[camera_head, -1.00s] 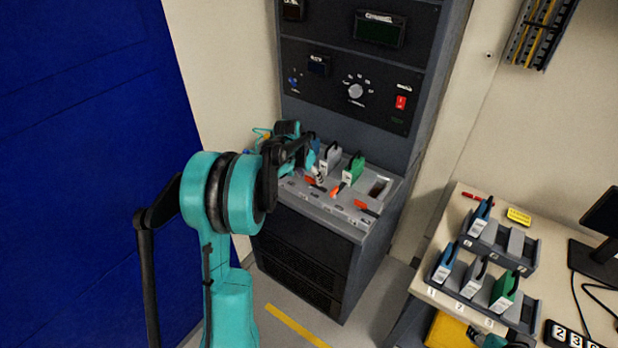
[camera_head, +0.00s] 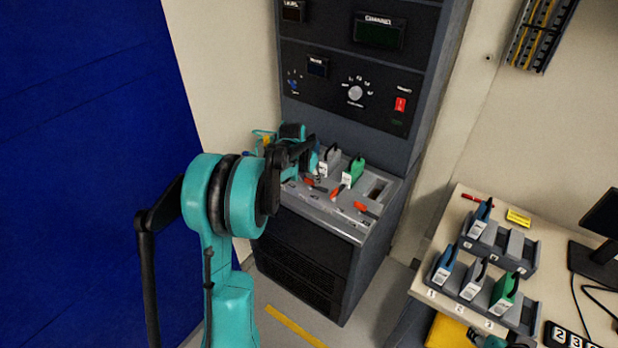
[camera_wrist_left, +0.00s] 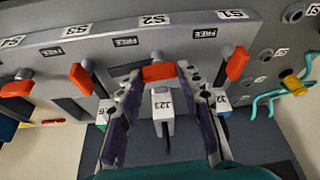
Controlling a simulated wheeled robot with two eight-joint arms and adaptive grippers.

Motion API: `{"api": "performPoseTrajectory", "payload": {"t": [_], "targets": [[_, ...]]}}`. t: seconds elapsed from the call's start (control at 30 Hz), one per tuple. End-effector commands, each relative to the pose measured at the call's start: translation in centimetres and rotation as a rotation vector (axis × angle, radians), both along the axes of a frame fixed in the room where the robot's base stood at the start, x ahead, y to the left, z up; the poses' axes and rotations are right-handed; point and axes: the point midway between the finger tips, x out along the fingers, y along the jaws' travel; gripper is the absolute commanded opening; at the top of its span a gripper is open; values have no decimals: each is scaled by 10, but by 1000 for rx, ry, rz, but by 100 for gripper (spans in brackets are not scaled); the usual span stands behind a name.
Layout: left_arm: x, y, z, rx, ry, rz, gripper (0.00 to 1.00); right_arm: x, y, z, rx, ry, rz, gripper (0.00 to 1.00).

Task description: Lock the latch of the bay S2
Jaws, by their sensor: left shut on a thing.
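The bay S2, marked by its label (camera_wrist_left: 155,20), has a grey module with the tag 123 (camera_wrist_left: 163,105) in it. Its red latch handle (camera_wrist_left: 158,72) lies crosswise in front of the module. My left gripper (camera_wrist_left: 162,85) is shut on this handle, with one finger on each side. In the head view my left gripper (camera_head: 316,170) is at the sloped rack shelf, beside the grey module (camera_head: 331,160), and the red latch (camera_head: 314,185) shows just below it. My right gripper (camera_head: 500,341) is only partly in view at the bottom edge.
A green module (camera_head: 353,170) and its red latch (camera_head: 337,193) are to the right of S2. The far right bay (camera_head: 378,188) is empty, its latch (camera_head: 366,208) crosswise. The S1 latch (camera_wrist_left: 237,63) is close beside my finger. A table (camera_head: 455,225) with module holders stands right.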

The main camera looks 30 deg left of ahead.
Motion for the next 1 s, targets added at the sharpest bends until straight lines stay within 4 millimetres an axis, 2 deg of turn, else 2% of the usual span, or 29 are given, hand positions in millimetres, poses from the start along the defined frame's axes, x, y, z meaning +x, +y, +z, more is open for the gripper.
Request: {"api": "performPoseTrajectory", "payload": {"t": [1.0], "targets": [[3,-5,0,3,1,939,7,0,0,11,0,0,0,40]]}}
